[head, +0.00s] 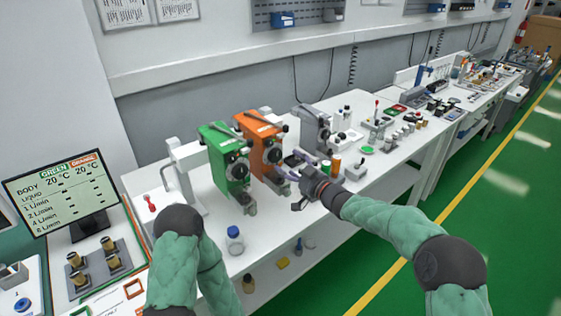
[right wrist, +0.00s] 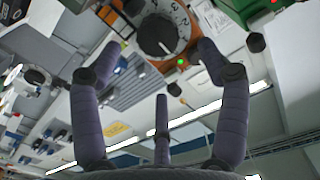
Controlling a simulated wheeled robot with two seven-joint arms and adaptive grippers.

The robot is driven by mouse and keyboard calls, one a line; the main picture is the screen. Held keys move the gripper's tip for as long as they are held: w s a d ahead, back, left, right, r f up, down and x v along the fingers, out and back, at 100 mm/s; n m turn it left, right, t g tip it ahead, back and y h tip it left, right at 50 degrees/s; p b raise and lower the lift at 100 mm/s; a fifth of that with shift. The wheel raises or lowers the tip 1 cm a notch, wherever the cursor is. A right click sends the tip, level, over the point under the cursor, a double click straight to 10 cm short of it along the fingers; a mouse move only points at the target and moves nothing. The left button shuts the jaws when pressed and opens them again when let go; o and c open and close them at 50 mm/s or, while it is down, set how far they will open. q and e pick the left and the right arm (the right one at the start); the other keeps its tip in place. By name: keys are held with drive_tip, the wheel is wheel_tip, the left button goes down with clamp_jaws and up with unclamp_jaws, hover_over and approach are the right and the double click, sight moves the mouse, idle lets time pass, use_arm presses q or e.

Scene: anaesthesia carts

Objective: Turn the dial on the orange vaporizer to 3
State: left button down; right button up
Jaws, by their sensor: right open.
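The orange vaporizer (head: 257,135) stands on the white bench, just right of the green vaporizer (head: 222,150). Its round black dial (head: 273,156) faces my right gripper (head: 290,168). In the right wrist view the dial (right wrist: 157,33) has a pale numbered ring and a white mark; I cannot tell which number is set. My right gripper (right wrist: 162,52) is open, with one finger on each side of the dial in that view. The fingers look apart from the dial, with nothing held. My left arm is at lower left in the head view; its gripper is out of sight.
A grey vaporizer (head: 315,128) stands right of the orange one. An orange-brown bottle (head: 336,165) and small parts stand close to my right gripper. A monitor (head: 62,190) is at left, listing GREEN and ORANGE columns. The green floor in front is clear.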

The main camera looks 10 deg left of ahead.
sight(277, 156)
drive_tip(key=shift+b+x, duration=0.3)
drive_tip(key=shift+x, duration=2.35)
drive_tip(key=shift+w, duration=0.1)
drive_tip(key=shift+c, duration=0.4)
drive_tip(key=shift+d, duration=0.1)
drive_tip(key=c, duration=1.1)
